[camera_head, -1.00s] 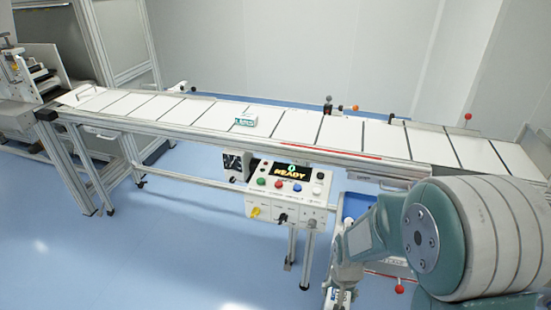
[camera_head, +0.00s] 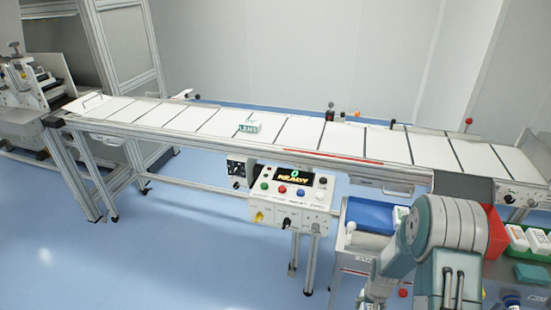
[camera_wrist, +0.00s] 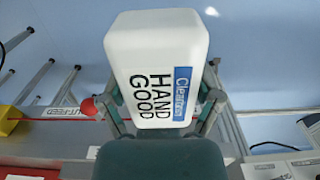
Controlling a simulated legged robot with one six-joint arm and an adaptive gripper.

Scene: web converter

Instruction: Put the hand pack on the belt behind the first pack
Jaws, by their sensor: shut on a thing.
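The hand pack (camera_wrist: 155,62) is a white block with a blue strip and the words HAND GOOD, filling the upper middle of the wrist view. My gripper (camera_wrist: 160,105) is shut on it, with a finger on each side. In the head view the gripper and this pack are hidden behind my arm or out of frame. The first pack (camera_head: 249,127), small, white and green, lies on the white belt (camera_head: 205,119), which has dark cross lines. The belt runs from the left to the right of the head view.
A control box (camera_head: 290,199) with a READY display hangs at the belt's front edge. A blue bin (camera_head: 370,214) stands below the belt, beside my arm. A red tray (camera_head: 496,234) and several white packs are at the right. The belt right of the first pack is clear.

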